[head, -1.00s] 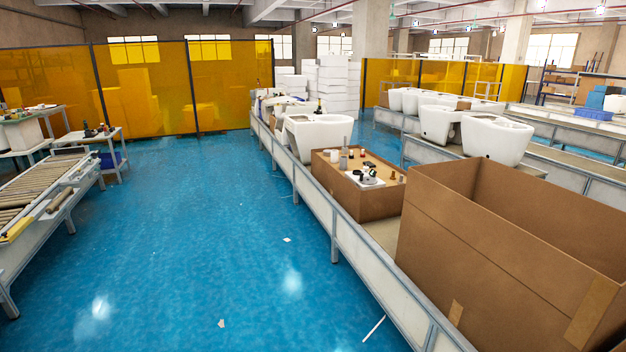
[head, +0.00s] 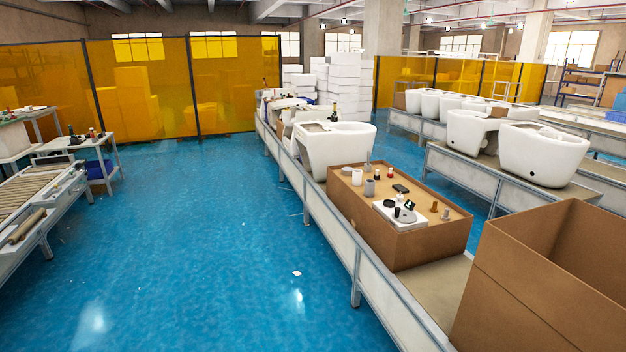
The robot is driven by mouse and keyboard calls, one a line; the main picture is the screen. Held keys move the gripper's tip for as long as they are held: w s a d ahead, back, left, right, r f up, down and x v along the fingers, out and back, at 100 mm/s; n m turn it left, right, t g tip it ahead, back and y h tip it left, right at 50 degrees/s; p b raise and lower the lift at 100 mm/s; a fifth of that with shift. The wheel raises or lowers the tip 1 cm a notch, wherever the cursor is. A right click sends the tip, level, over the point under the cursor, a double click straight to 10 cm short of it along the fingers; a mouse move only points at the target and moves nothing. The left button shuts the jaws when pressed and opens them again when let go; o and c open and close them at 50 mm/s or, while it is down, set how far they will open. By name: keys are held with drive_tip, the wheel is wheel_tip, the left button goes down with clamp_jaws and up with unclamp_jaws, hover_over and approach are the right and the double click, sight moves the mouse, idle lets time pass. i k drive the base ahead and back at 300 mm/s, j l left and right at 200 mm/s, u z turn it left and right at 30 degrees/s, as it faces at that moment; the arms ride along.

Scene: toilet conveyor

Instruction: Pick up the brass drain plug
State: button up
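A cardboard box (head: 408,247) on the conveyor at the middle right carries several small parts on its flat top. Near the right end of that top stands a small brass-coloured piece (head: 434,206), which looks like the brass drain plug. A second small, duller piece (head: 446,213) stands just right of it. Both are too small to make out in detail. My gripper is not in view.
A white plate with dark and grey parts (head: 385,213) lies left of the brass piece. A large open carton (head: 545,275) stands nearer on the conveyor. A white toilet (head: 338,148) stands beyond the box. The blue floor (head: 210,230) left of the conveyor is broadly clear.

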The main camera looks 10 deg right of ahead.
sight(433, 209)
drive_tip(key=i, duration=3.8)
drive_tip(key=i+z, duration=0.25)
drive_tip(key=i+j+z, duration=0.1)
drive_tip(key=i+z, duration=0.2)
